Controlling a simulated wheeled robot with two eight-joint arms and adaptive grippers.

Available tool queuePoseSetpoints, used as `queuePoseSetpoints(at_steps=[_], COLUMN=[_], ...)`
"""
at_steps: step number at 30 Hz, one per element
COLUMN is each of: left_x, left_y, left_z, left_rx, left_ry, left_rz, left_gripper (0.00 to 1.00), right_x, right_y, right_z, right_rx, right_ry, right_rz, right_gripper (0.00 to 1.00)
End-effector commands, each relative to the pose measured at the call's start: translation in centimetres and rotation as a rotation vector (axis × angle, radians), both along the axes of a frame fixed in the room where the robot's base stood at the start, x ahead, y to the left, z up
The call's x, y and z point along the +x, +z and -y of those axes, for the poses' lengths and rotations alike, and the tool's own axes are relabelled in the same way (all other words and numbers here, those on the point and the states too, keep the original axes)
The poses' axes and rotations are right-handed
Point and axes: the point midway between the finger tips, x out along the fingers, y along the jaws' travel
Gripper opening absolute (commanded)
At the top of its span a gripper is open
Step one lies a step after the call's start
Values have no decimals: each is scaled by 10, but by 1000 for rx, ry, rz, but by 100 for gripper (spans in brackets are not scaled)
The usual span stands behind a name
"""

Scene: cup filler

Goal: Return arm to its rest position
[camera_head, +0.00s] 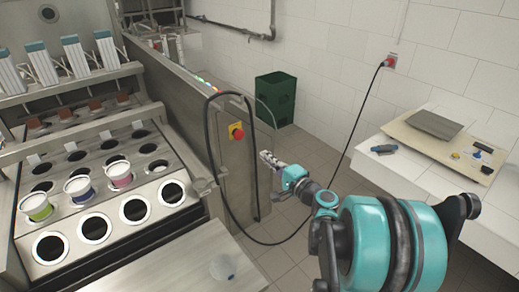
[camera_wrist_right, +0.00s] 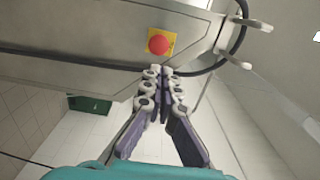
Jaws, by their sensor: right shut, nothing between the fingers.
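My right arm comes in from the lower right of the head view. Its right gripper (camera_head: 268,160) is in front of the side of the cup filler machine (camera_head: 238,165), near its corner. In the right wrist view the right gripper (camera_wrist_right: 160,75) has its fingertips together with nothing between them. A red emergency button on a yellow plate (camera_wrist_right: 159,43) is just beyond the fingertips in that view. The same button shows in the head view (camera_head: 236,131), left of the gripper. I cannot tell whether the fingers touch the machine. My left gripper is not in view.
Several cups (camera_head: 78,187) sit in the machine's holed plates on the left. A cup (camera_head: 222,267) stands on the metal table below. A black cable (camera_head: 216,150) loops beside the gripper. A green crate (camera_head: 275,98) is by the wall. A white bench (camera_head: 405,170) is at right.

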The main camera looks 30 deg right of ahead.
Motion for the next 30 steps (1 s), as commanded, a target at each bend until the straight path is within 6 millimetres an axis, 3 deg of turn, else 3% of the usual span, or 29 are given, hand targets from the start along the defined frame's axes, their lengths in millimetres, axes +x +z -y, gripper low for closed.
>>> queuePoseSetpoints(at_steps=[5, 22, 26, 30], left_x=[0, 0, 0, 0], left_y=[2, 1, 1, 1], left_z=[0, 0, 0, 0], left_rx=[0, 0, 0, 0], left_ry=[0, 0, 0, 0], left_rz=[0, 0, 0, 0], left_gripper=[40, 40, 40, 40], right_x=[-8, -7, -7, -29], right_y=[0, -1, -7, -28], right_z=[0, -6, -51, -134], right_rx=[0, -14, -120, -370], right_ry=[1, 12, 92, 259], right_rz=[0, -12, -97, -267], right_gripper=[0, 0, 0, 0])
